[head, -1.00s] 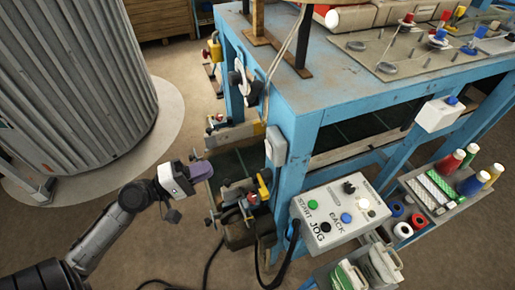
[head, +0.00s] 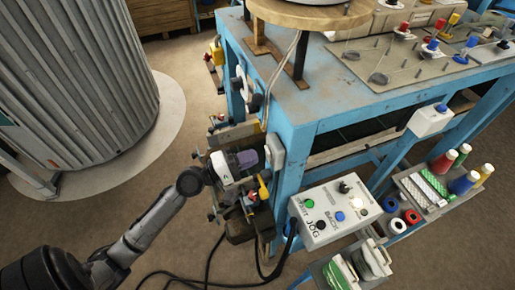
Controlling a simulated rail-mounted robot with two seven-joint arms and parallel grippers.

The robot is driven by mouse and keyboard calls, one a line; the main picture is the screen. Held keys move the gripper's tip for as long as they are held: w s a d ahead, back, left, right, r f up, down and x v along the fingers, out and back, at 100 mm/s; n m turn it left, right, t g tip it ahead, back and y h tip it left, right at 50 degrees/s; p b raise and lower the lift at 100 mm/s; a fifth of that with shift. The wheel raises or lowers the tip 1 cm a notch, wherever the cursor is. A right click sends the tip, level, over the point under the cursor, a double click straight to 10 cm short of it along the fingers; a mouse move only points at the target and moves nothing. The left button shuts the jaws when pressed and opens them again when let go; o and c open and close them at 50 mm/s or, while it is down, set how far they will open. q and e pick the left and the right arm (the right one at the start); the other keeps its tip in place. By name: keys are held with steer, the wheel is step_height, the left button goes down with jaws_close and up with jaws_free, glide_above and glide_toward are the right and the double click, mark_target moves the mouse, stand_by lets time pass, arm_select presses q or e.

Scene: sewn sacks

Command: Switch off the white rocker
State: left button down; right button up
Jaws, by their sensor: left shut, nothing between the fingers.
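A small light grey-white box (head: 275,148) is fixed to the near corner of the blue table, by the leg. It may carry the white rocker, but its front face is turned away and I cannot make out a rocker on it. My left gripper (head: 247,159), white with dark purple-grey fingers, is shut and empty. Its fingertips point right at this box, just left of it; I cannot tell whether they touch. My right gripper is out of view.
A control box (head: 318,228) with several buttons hangs right of the leg. A white box with a blue button (head: 430,120) is on the table's right side. Clamps and tools (head: 250,200) crowd below my gripper. A ribbed grey drum (head: 75,90) stands left; floor between is free.

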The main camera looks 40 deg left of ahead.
mark_target(268, 155)
arm_select(q)
steer(key=shift+p+x, duration=0.35)
steer(key=shift+x, duration=0.8)
steer(key=shift+w+r+p, duration=0.15)
steer(key=shift+r+p, duration=0.1)
steer(key=shift+p, duration=0.45)
steer(key=shift+f, duration=0.15)
